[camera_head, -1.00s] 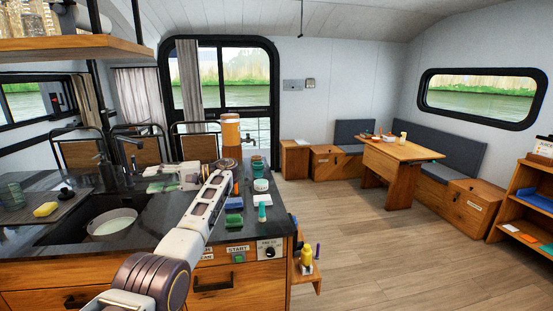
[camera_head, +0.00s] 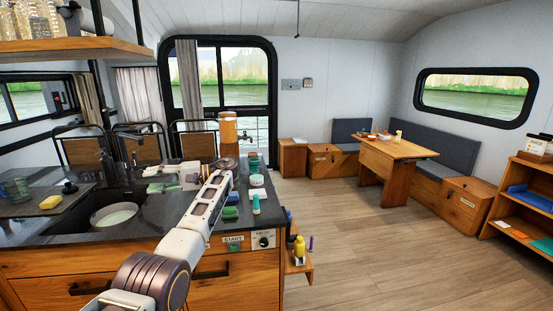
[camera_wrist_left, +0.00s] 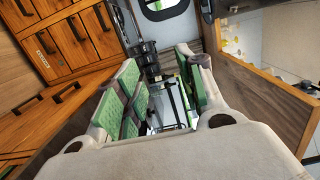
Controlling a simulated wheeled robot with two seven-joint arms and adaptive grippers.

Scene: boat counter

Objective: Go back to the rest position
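My left arm reaches up from the bottom of the head view, in front of and over the dark kitchen counter (camera_head: 75,232). My left gripper (camera_head: 226,164) is at its far end, seen small, near an orange-brown dispenser (camera_head: 228,130). In the left wrist view, the left gripper (camera_wrist_left: 168,85) shows two green-padded fingers spread apart. I see nothing held between them. My right gripper is in neither view.
A sink with a pale bowl (camera_head: 114,215), a yellow sponge (camera_head: 51,202) and small containers (camera_head: 256,181) are on the counter. A small side shelf with a yellow bottle (camera_head: 299,248) juts from its right end. A wooden table (camera_head: 397,150) stands beyond. Open floor (camera_head: 370,240) lies to the right.

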